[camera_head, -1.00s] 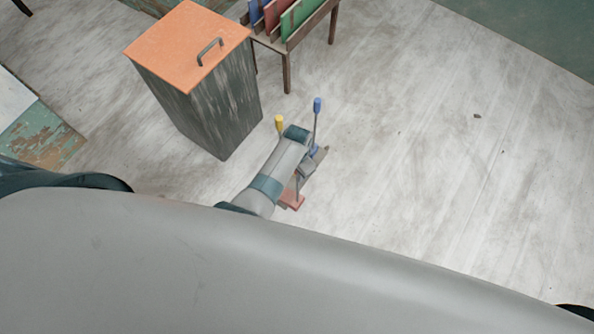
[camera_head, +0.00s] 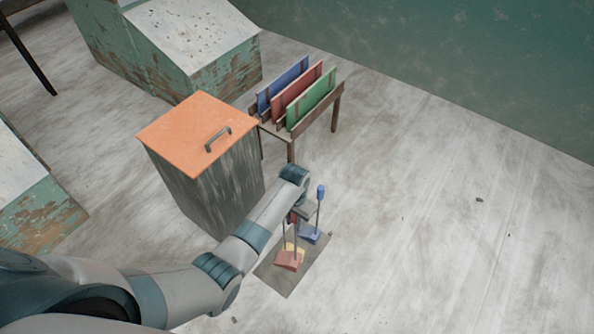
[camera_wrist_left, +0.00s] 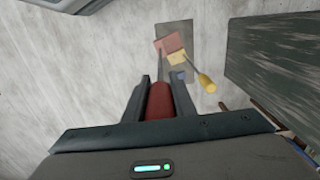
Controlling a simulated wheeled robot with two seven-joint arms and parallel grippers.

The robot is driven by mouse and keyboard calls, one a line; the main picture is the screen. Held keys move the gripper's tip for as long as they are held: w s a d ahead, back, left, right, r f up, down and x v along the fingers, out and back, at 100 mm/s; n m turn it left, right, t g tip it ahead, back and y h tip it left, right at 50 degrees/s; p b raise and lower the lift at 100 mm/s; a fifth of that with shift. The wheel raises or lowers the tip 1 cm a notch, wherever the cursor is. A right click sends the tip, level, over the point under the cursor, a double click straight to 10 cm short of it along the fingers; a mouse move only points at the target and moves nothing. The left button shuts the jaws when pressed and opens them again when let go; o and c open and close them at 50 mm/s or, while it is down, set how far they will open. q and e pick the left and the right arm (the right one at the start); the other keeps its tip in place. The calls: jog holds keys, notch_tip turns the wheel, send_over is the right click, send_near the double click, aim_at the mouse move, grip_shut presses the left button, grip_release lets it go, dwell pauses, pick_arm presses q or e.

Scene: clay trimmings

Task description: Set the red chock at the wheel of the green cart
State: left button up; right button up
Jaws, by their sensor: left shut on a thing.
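The red chock (camera_head: 289,261) is a red wedge on a rod with a red grip, standing at the grey mat (camera_head: 285,281). In the left wrist view its wedge (camera_wrist_left: 168,44) shows beyond the fingers. My left gripper (camera_head: 298,214) is shut on its red grip, which sits between the fingers (camera_wrist_left: 160,88) in the wrist view. I cannot tell whether the wedge touches the mat. The green cart is not seen in these frames. My right gripper is out of view.
A yellow chock (camera_wrist_left: 207,83) and a blue chock (camera_head: 310,235) stand close beside the red one. A dark bin with an orange lid (camera_head: 180,130) is left of my forearm. A wooden rack (camera_head: 337,100) holds blue, red and green boards.

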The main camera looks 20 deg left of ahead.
pick_arm(q)
jog(key=r+n, duration=0.1)
jog(key=r, duration=1)
jog(key=r+n, duration=0.1)
jog(key=r, duration=0.4)
jog(key=shift+s+a+r+n, duration=0.1)
jog(key=shift+a+r+n, duration=0.05)
jog(key=shift+a+n, duration=0.15)
jog(key=s+a+r, duration=0.1)
jog(key=s+r, duration=0.3)
jog(key=s, duration=0.3)
jog(key=s+a+r+n, duration=0.1)
jog(key=s+r, duration=0.3)
jog(key=s, duration=0.4)
jog(key=shift+a+r, duration=0.2)
jog(key=shift+a, duration=0.3)
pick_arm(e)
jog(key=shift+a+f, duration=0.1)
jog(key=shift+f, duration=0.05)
